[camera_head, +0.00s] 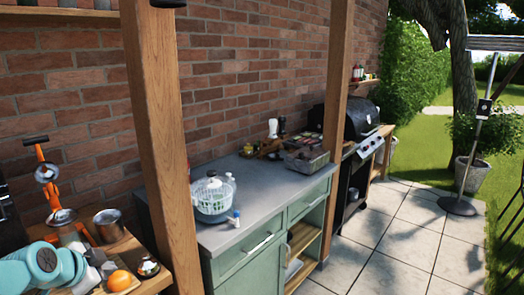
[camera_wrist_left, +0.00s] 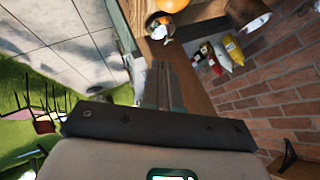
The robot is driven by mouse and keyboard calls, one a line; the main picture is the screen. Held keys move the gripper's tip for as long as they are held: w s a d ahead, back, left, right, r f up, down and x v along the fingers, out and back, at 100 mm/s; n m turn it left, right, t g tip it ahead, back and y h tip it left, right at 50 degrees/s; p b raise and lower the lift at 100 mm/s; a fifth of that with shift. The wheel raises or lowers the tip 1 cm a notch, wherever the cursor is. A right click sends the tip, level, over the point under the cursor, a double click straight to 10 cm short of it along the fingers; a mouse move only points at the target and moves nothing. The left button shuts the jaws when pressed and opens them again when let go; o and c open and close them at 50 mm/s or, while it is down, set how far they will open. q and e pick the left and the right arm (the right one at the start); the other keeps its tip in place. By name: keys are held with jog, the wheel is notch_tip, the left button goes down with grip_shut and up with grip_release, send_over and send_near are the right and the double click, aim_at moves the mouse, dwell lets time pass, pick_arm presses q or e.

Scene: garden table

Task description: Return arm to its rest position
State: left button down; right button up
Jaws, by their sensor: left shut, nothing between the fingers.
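My left arm (camera_head: 38,265), teal with grey parts, comes in at the lower left of the head view, over the wooden side table. My left gripper (camera_wrist_left: 165,85) shows in the wrist view with its fingers together and nothing between them. In the head view its fingers are hard to make out among the things on the table. My right gripper is in neither view.
An orange (camera_head: 119,280) and a metal pot (camera_head: 109,225) are close to my left arm on the wooden table. A wooden post (camera_head: 160,130) stands to the right.

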pick_arm(q)
jog(key=s+d+f+n+g+h, duration=0.15)
jog(key=d+f, duration=0.25)
jog(key=f, duration=0.4)
jog(key=s+d+f+n+g, duration=0.1)
jog(key=s+d+f+n, duration=0.2)
jog(key=f, duration=0.5)
jog(key=s+d+f+n+g, duration=0.1)
jog(key=s+d+f+g, duration=0.1)
jog(key=d+f, duration=0.45)
jog(key=s+d+f+n+g+h, duration=0.1)
jog(key=s+d+f, duration=0.4)
jog(key=s, duration=0.5)
jog(key=s+d+f+n+g, duration=0.3)
jog(key=s+d+f+n, duration=0.2)
jog(key=s+f, duration=0.5)
jog(key=shift+s+h, duration=0.35)
jog(key=shift+s, duration=0.4)
jog(key=shift+f+n, duration=0.1)
jog(key=shift+n, duration=0.15)
